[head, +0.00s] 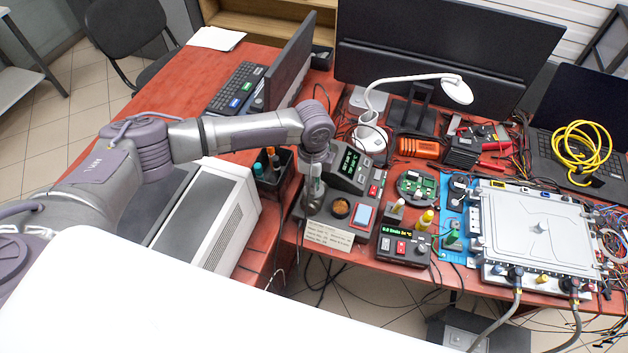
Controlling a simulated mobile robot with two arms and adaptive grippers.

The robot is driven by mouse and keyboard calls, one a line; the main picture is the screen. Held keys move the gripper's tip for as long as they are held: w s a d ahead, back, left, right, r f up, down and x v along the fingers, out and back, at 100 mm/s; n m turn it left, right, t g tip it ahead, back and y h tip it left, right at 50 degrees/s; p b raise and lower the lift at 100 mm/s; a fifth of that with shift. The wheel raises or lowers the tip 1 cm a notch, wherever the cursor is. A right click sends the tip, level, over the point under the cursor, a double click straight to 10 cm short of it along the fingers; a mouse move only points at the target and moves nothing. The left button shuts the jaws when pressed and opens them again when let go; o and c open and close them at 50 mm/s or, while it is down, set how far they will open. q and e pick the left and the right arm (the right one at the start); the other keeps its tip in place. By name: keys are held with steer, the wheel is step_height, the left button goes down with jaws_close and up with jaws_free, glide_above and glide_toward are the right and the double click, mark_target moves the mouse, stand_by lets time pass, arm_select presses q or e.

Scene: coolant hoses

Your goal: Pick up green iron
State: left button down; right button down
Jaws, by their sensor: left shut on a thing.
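My left arm reaches in from the left over the red desk. My left gripper (315,168) points down at the soldering station (345,190). It is shut on the green iron (315,186), a slim upright handle at the station's left side. The gripper hides the upper part of the iron, and its tip is too small to make out. I cannot tell whether the iron is still in its holder. My right gripper is out of view.
A dark pen box (272,172) stands left of the station. A small control box with a yellow-topped part (425,220) is to its right. A white lamp (370,135) stands behind. A large metal-lidded unit (535,228) fills the right side.

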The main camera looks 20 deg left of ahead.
arm_select(q)
steer(key=shift+r, duration=0.45)
steer(key=r+b, duration=0.1)
steer(key=d+r, duration=0.1)
steer(key=r, duration=0.1)
steer(key=shift+r+b, duration=0.2)
steer(key=shift+b, duration=0.2)
steer(key=d+r+b, duration=0.3)
steer(key=d+r, duration=0.3)
steer(key=d, duration=0.4)
steer(key=shift+d+r, duration=0.35)
